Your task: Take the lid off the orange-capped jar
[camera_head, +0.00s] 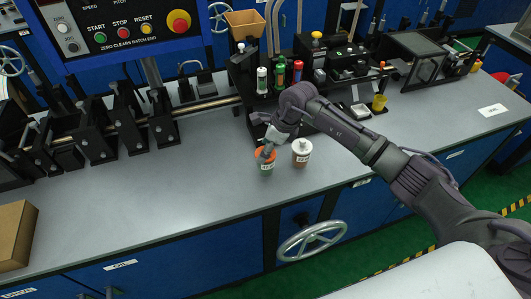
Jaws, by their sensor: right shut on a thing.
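The orange-capped jar (267,168) stands upright on the grey worktop, near its front edge. It has a white label, and its orange top is partly covered by my gripper. My right gripper (267,152) points down from above and is shut on the orange lid at the jar's top. The lid looks still on the jar; a gap between them cannot be made out. My left gripper is not in view.
A second jar (301,153) with a white top and orange body stands close on the right. A control panel (120,22) and black roller stands are at the back left. A cardboard box (15,235) sits at the left edge. The worktop (170,200) left of the jar is clear.

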